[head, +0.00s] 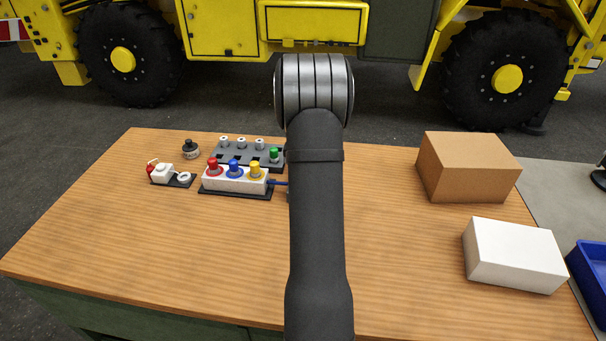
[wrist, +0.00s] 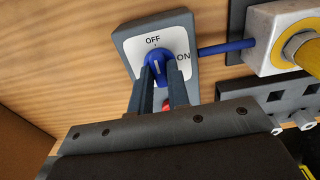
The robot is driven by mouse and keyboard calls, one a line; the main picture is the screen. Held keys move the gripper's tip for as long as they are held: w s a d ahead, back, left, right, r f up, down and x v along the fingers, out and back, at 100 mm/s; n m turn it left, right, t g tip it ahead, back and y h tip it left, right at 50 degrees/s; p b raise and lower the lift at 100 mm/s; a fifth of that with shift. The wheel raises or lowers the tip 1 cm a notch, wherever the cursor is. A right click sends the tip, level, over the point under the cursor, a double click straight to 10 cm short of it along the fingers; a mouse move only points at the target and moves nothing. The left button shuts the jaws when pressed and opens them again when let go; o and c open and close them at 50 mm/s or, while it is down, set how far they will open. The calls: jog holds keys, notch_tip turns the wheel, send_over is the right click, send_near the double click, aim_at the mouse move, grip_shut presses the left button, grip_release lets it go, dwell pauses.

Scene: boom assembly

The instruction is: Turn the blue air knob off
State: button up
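The blue air knob (wrist: 157,68) sits on a grey box (wrist: 127,40) with a white plate marked OFF at the top and ON at the right. The white line on the knob points up toward OFF. My gripper (wrist: 161,70) has one finger on each side of the knob, close against it, and appears shut on it. Something red shows between the fingers below the knob. In the head view my arm hides the knob and gripper; the blue hose (head: 280,183) runs behind the arm.
A white block with red, blue and yellow knobs (head: 235,178) stands left of my arm, before a grey rack (head: 230,153). A small white-and-red fitting (head: 163,173) is farther left. A brown box (head: 468,167) and white box (head: 515,255) stand right. The table's front left is clear.

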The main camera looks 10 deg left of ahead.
jog(key=o, duration=0.4)
jog(key=shift+c, duration=0.2)
jog(key=shift+r, duration=0.1)
notch_tip(320, 180, up, 17)
jog(key=shift+r, duration=0.15)
notch_tip(320, 180, down, 18)
jog(key=shift+r, duration=0.25)
dwell(0.5)
